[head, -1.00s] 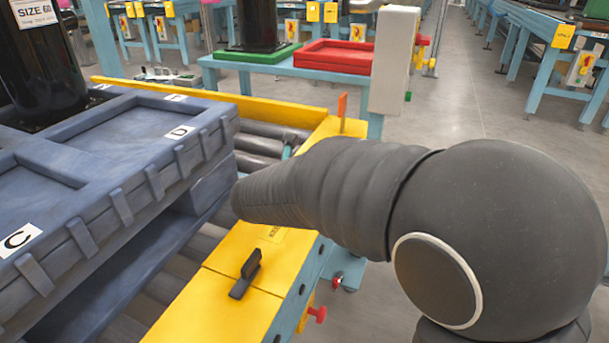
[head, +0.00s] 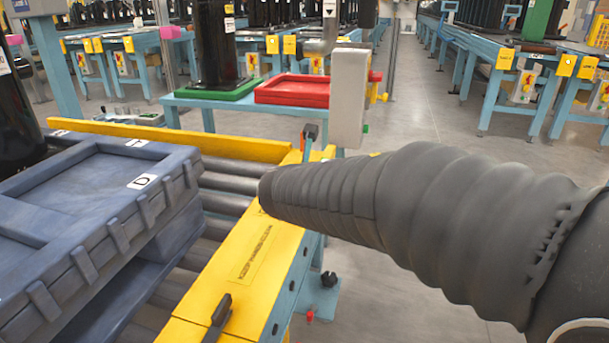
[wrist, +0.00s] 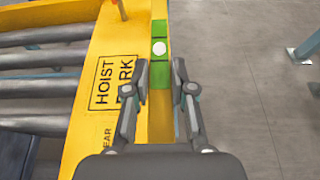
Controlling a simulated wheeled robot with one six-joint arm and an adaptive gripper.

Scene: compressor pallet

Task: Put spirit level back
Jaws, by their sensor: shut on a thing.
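The spirit level (wrist: 159,48) shows in the wrist view as a narrow green bar with a round white spot. It lies lengthwise between the fingers of my gripper (wrist: 159,77), which is shut on it. The level appears over the outer edge of the yellow rail (wrist: 88,120), beside the printed words "HOIST PARK". I cannot tell whether it touches the rail. In the head view the yellow rail (head: 250,255) runs along the roller conveyor, and my arm hides the gripper and the level.
A blue-grey pallet (head: 100,165) sits on the rollers (head: 222,203) at left. A black clip (head: 219,315) stands on the near rail. A grey box (head: 349,98) rises behind the rail end, near a red tray (head: 292,91). Open floor lies to the right.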

